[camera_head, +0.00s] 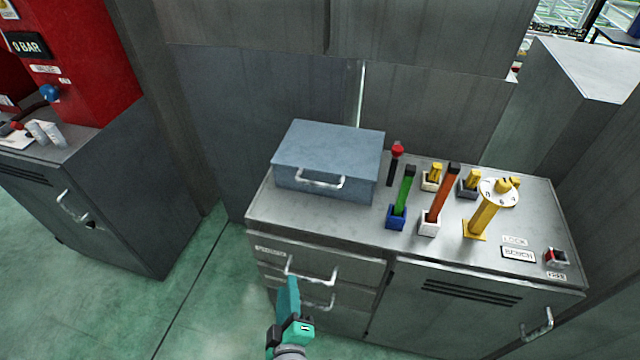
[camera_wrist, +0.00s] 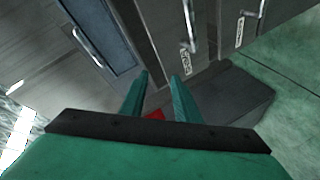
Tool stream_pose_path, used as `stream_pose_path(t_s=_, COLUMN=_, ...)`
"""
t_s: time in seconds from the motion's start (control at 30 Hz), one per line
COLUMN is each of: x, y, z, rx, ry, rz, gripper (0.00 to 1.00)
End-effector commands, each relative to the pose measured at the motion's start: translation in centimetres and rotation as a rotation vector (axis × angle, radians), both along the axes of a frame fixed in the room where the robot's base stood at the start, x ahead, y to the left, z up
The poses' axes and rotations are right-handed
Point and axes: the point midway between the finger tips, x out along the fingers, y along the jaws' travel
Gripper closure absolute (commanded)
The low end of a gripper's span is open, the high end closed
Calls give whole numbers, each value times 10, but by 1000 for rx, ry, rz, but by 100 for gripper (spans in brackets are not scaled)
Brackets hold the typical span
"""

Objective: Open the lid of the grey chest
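The grey chest (camera_head: 330,145) is a blue-grey box with its lid closed. It sits on the left of the workbench top. A pale bar handle (camera_head: 322,183) is on its front. In the wrist view the chest (camera_wrist: 108,22) is at the upper left, with its handle (camera_wrist: 88,46) on the near face. My gripper (camera_head: 289,284) is teal, below the chest and in front of the bench drawers, apart from the chest. In the wrist view its two fingers (camera_wrist: 161,76) stand apart with nothing held between them.
The bench top (camera_head: 350,222) also holds green, orange and red-tipped levers, yellow switches and a yellow stand (camera_head: 481,218) right of the chest. Drawer handles (camera_head: 312,272) jut out near my gripper. A red panel (camera_head: 95,65) and cabinet are at left. Green floor lies open at lower left.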

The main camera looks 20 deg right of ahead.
Motion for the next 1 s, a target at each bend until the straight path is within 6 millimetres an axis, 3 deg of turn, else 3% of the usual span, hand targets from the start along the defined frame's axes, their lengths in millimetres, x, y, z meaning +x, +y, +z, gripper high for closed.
stream_pose_path(t_s=0.1, x=36, y=-18, z=24, rx=-131, ry=18, rz=-33, gripper=71)
stream_pose_path(t_s=0.3, x=82, y=-52, z=69, rx=-334, ry=75, rz=-106, gripper=71)
stream_pose_path(t_s=0.6, x=116, y=-91, z=127, rx=-518, ry=162, rz=-205, gripper=71)
stream_pose_path(t_s=0.8, x=122, y=-100, z=138, rx=-550, ry=185, rz=-225, gripper=71)
stream_pose_path(t_s=1.0, x=140, y=-114, z=133, rx=-551, ry=188, rz=-229, gripper=71)
